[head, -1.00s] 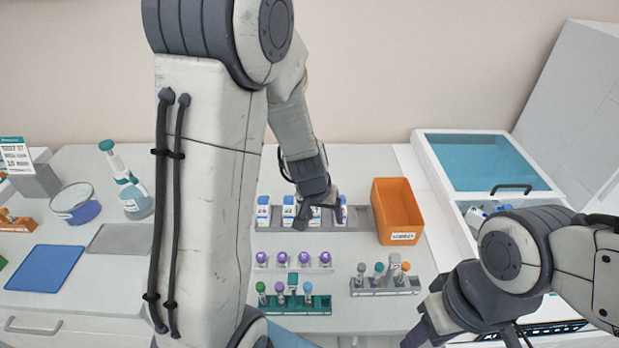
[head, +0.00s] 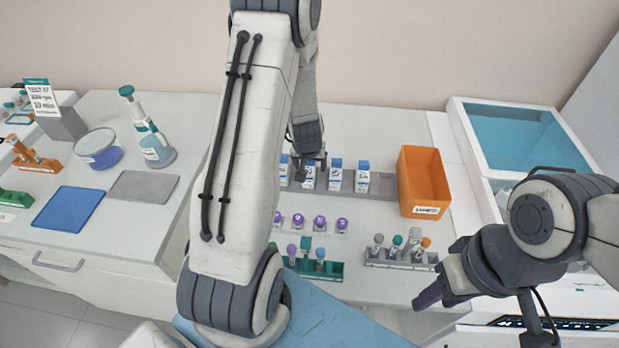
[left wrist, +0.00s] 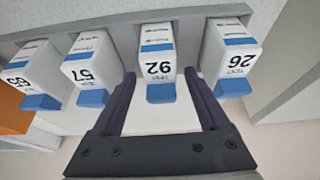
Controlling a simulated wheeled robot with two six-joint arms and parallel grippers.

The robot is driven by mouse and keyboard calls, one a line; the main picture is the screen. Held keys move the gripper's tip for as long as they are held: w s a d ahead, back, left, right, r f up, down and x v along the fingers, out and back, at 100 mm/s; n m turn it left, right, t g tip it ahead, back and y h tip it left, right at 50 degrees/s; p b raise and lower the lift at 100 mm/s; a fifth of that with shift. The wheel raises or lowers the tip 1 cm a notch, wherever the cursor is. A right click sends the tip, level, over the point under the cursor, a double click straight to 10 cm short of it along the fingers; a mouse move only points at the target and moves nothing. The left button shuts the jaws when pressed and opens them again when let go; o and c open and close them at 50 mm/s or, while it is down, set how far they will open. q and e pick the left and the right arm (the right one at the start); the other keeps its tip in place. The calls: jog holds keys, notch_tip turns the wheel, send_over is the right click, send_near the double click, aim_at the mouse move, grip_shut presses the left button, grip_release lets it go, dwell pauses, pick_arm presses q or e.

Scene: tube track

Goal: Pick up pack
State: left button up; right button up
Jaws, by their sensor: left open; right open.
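Several white packs with blue caps stand in a row in a grey rack (head: 348,184). In the left wrist view they carry numbers: pack 92 (left wrist: 158,66), pack 57 (left wrist: 95,62), pack 26 (left wrist: 235,58) and one at the far left (left wrist: 38,72) that reads like 65. My left gripper (head: 310,164) is open over the rack. In the left wrist view its fingers (left wrist: 160,88) lie on either side of pack 92; contact cannot be told. My right gripper (head: 428,297) is open and empty at the lower right, away from the packs.
An orange bin (head: 425,173) stands right of the rack. Purple-capped tubes (head: 319,223), a green tube rack (head: 331,270) and a grey tube rack (head: 388,261) stand in front. My left arm hides part of the table.

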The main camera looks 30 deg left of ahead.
pick_arm(q)
jog(key=shift+w+a+f, duration=0.15)
jog(key=shift+w+f, duration=0.05)
jog(key=shift+f, duration=0.4)
grip_shut()
notch_tip(320, 180, up, 9)
jog(key=p, duration=0.6)
jog(key=shift+f+p, duration=0.1)
jog(key=shift+p, duration=0.25)
notch_tip(320, 180, up, 8)
jog(key=p, duration=0.8)
